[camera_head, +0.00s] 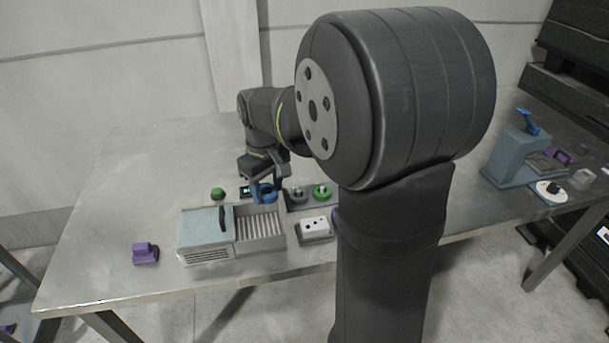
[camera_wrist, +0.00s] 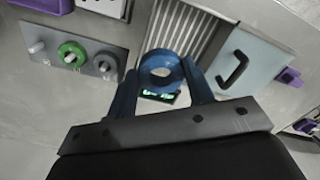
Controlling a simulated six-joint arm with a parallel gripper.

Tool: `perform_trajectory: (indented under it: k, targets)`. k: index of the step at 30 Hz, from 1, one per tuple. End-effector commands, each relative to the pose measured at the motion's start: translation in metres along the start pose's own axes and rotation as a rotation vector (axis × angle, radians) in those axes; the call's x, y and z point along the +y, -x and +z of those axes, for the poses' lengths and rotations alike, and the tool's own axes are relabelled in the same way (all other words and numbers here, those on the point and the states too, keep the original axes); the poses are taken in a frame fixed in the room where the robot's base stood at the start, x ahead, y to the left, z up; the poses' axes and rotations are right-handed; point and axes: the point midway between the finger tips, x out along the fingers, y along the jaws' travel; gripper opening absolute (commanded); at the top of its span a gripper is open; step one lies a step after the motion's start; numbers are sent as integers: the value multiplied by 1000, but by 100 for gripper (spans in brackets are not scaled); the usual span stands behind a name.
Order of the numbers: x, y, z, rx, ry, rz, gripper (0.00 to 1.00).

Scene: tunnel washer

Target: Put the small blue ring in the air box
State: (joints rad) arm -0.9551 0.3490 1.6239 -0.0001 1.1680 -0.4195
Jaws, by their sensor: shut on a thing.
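The small blue ring (camera_wrist: 160,55) is held upright between the blue fingers of my gripper (camera_wrist: 162,75), its hole facing the wrist camera. In the head view my gripper (camera_head: 265,190) and the ring are at the back edge of the air box, above the table; the exact height is hard to tell. The air box (camera_head: 207,256) has a pale blue lid (camera_head: 203,226) with a dark handle over its left half. Its right half is open and shows a ribbed floor (camera_head: 259,226), which also shows in the wrist view (camera_wrist: 187,30).
A grey plate with pegs (camera_head: 298,196) carries a green ring (camera_head: 321,191) right of the gripper. A small green-lit display (camera_wrist: 160,96) lies behind the box. A white socket block (camera_head: 314,227), a green knob (camera_head: 217,193) and a purple block (camera_head: 145,252) stand around it.

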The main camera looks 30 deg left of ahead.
Motion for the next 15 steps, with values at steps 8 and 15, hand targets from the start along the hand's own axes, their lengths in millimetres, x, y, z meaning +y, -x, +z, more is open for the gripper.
perform_trajectory:
  k: [8,15]
  targets:
    - [-34,0,-8,1,1,0,25]
    - [-34,-16,-7,-1,-1,-1,25]
